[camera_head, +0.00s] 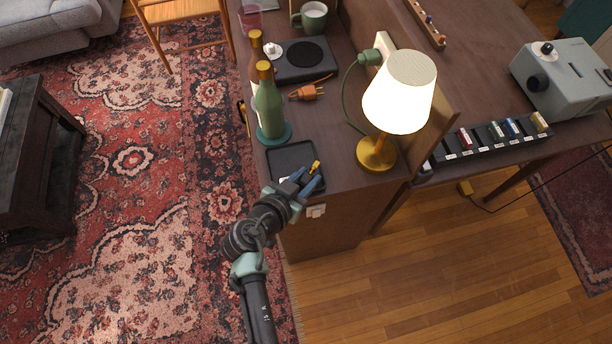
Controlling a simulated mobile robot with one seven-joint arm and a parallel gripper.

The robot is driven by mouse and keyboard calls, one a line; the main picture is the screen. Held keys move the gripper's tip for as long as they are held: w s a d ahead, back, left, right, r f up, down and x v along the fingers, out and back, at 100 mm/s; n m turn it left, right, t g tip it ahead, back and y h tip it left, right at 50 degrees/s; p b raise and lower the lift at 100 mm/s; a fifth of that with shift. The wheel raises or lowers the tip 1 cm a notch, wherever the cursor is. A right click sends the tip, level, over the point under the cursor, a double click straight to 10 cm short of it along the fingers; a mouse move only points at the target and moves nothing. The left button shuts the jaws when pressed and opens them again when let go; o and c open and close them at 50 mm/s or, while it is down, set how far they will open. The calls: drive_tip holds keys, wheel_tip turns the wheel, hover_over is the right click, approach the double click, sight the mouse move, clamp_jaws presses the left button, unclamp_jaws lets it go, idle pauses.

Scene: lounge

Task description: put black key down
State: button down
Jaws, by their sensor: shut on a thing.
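My gripper (311,179) is over the front part of the small black tray (289,155) on the narrow cabinet. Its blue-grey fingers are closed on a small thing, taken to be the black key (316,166). Only a yellow piece of it shows at the fingertips; any black part is hidden or too small to make out. I cannot tell whether it touches the tray. The tray's near side is partly covered by my gripper.
A lamp (399,95) stands right of the tray. Green (268,105) and brown bottles stand behind it, near an orange plug (306,92) and a black device (302,58). A slotted rack (480,143) with coloured pieces and a grey machine (565,75) are at right.

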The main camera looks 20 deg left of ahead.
drive_tip(key=shift+f, duration=0.3)
drive_tip(key=c, duration=0.9)
unclamp_jaws()
drive_tip(key=shift+s, duration=0.1)
